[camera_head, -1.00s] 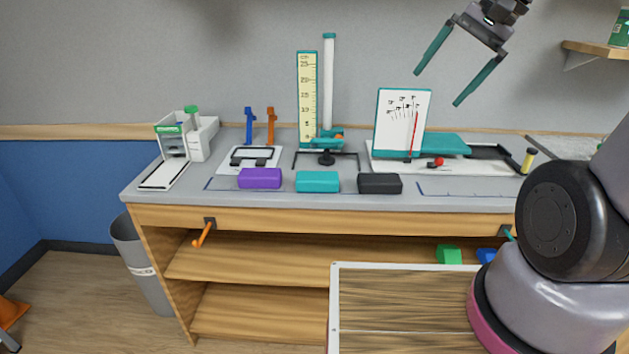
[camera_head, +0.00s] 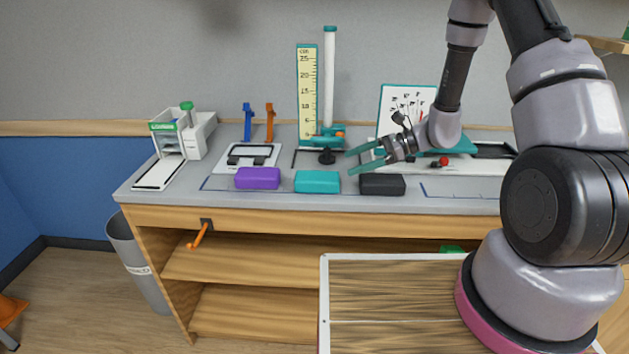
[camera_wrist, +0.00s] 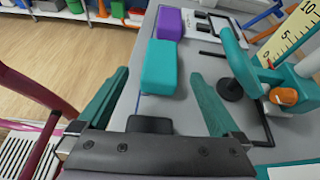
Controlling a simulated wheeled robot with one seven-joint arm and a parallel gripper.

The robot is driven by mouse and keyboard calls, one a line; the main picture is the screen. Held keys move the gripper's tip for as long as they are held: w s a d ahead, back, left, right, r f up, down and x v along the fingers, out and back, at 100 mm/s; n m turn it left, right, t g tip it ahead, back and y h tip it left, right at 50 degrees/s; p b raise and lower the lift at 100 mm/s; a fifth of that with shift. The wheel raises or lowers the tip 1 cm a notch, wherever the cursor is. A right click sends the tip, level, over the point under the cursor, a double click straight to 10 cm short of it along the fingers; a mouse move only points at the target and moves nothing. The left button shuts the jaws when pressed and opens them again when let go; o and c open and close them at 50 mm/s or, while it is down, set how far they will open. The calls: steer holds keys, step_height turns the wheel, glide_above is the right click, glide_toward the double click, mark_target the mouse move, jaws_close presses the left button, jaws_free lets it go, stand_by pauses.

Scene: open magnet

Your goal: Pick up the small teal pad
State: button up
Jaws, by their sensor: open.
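The small teal pad (camera_head: 317,182) lies on the grey bench top, between a purple pad (camera_head: 258,178) on its left and a black pad (camera_head: 382,184) on its right. My gripper (camera_head: 350,162) is open and empty, its teal fingers pointing left, above and to the right of the teal pad in the head view. In the wrist view the teal pad (camera_wrist: 159,68) lies ahead of the open fingers, a little left of the middle between them. The black pad (camera_wrist: 149,124) shows close to the gripper's palm, partly hidden.
A teal stand with a black knob (camera_head: 326,156) and a yellow scale (camera_head: 307,95) stands behind the teal pad. A white dial board (camera_head: 398,105) is at the back right. Blue and orange holders (camera_head: 258,124) stand at the back left.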

mark_target(316, 176)
steer(key=shift+w+a+f+m, duration=0.15)
steer(key=shift+f+m, duration=0.15)
steer(key=shift+f, duration=0.4)
steer(key=shift+a+f, duration=0.2)
steer(key=shift+f, duration=0.1)
steer(key=x, duration=0.5)
steer(key=shift+w+a, duration=0.1)
steer(key=x, duration=0.5)
steer(key=shift+a+r, duration=0.25)
steer(key=shift+r, duration=0.15)
steer(key=c, duration=1.2)
steer(key=shift+o, duration=0.2)
steer(key=shift+r, duration=0.1)
